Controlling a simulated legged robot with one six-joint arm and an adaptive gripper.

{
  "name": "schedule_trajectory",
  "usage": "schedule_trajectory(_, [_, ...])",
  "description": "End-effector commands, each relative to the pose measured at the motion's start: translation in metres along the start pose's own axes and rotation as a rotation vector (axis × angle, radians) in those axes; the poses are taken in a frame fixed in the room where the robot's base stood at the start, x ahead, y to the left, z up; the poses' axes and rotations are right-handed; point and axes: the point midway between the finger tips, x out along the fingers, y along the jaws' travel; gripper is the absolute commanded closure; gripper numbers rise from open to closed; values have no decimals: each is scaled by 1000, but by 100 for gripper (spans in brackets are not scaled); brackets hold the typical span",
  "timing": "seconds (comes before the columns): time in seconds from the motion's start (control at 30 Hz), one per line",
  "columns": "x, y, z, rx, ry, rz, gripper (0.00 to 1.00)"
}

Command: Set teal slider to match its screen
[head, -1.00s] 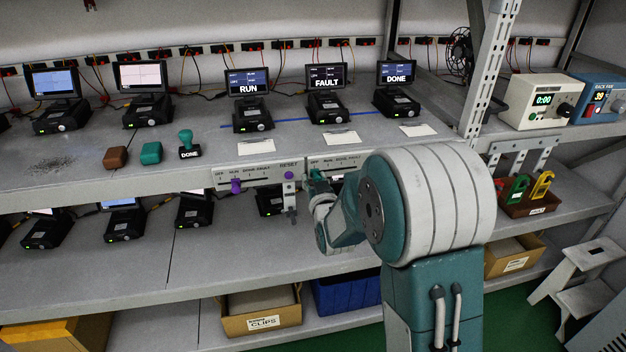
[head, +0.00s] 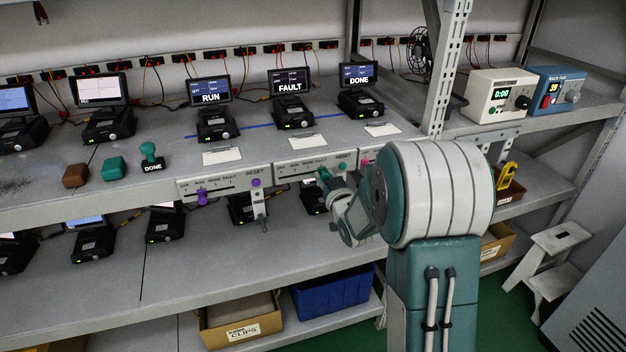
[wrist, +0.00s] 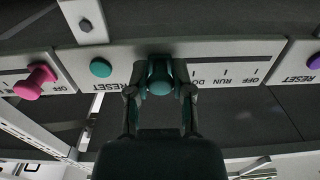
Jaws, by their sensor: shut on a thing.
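The teal slider knob (head: 323,174) sits on the middle panel (head: 290,171) at the shelf's front edge. Its scale reads OFF, RUN, DONE, FAULT from left to right. The knob is at the FAULT end. My gripper (head: 327,181) is shut on it. The wrist view, upside down, shows the knob (wrist: 160,86) between the fingers of my gripper (wrist: 160,92); OFF and RUN are clear of it, and the FAULT label is hidden. The screen above this panel (head: 289,82) reads FAULT. A round teal RESET button (head: 343,167) is just right of the knob.
The purple slider (head: 202,197) is on the left panel, under a RUN screen (head: 210,91). A pink slider (wrist: 36,82) is on the neighbouring panel, under a DONE screen (head: 359,76). A teal stamp (head: 150,155) and blocks stand on the shelf at left.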

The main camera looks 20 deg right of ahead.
Motion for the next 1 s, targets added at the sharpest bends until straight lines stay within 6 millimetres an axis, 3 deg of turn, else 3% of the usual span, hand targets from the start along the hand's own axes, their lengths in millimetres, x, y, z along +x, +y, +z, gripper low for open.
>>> schedule_trajectory(0.23, [0, 7, -2, 4, 4, 13, 100])
schedule_trajectory(0.27, [0, 7, -2, 5, 4, 13, 66])
schedule_trajectory(0.33, [0, 8, -2, 5, 4, 13, 35])
schedule_trajectory(0.77, [-4, 4, -1, 3, 2, 10, 35])
schedule_trajectory(1.0, [-43, 6, -1, 4, 0, 13, 35])
